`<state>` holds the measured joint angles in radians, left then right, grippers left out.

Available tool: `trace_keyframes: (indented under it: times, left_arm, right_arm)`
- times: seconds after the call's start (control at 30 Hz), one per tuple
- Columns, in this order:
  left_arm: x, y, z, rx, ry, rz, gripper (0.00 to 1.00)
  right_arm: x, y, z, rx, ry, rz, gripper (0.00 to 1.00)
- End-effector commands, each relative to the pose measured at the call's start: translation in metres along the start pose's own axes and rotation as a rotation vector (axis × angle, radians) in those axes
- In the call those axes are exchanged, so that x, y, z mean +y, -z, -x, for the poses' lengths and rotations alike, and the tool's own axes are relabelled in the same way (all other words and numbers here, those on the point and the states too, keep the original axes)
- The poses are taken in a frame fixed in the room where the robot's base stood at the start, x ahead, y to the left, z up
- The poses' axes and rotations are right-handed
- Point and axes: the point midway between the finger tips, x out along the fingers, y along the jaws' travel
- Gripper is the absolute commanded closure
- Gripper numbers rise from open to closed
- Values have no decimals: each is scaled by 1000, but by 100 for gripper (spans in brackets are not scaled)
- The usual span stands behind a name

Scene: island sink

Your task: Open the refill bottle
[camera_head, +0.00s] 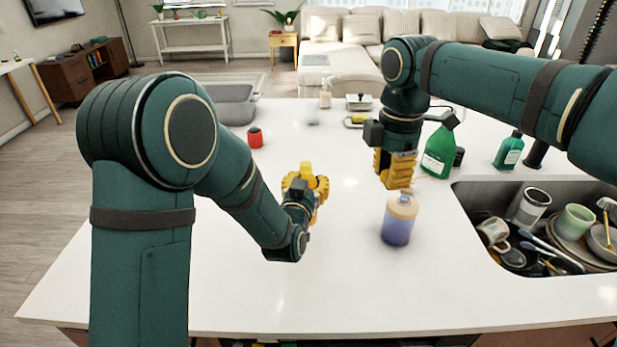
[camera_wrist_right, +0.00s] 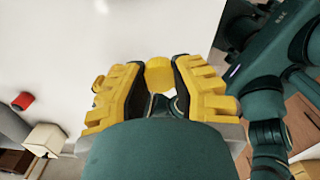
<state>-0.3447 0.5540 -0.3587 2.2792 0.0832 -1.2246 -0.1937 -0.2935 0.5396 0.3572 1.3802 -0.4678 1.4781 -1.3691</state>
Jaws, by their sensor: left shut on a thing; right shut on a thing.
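A bottle with blue-purple contents and a tan top (camera_head: 398,222) stands upright on the white counter. My right gripper (camera_head: 396,184) points down just above its top; from here I cannot tell whether they touch. In the right wrist view my right gripper (camera_wrist_right: 160,70) has its yellow fingers shut on a small yellow thing (camera_wrist_right: 159,75); I cannot tell exactly what it is. My left gripper (camera_head: 305,180) is over the counter, left of the bottle. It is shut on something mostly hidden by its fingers. I cannot tell which bottle is the refill bottle.
Two green bottles (camera_head: 440,150) (camera_head: 508,151) stand to the right, behind the sink. The sink (camera_head: 470,215) holds dishes and utensils. A red cup (camera_head: 255,138) and a grey tub (camera_head: 234,104) stand at the back left. The front of the counter (camera_head: 300,300) is clear.

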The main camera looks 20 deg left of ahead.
Motion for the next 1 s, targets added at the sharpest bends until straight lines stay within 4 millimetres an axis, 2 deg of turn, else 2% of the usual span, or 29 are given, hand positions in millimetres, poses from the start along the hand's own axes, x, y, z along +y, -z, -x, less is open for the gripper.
trace_keyframes:
  times: [0.07,0.27,0.57,1.0]
  left_arm:
    - [0,-8,0,0,0,0,100]
    - [0,-15,0,2,0,0,100]
    - [0,-47,-1,1,-1,0,100]
    - [0,-50,-1,3,-1,1,100]
  right_arm:
    - [0,0,-2,0,0,0,100]
    - [0,0,-3,0,0,-1,100]
    - [0,0,-9,0,0,-1,100]
    - [0,0,-12,0,0,-1,100]
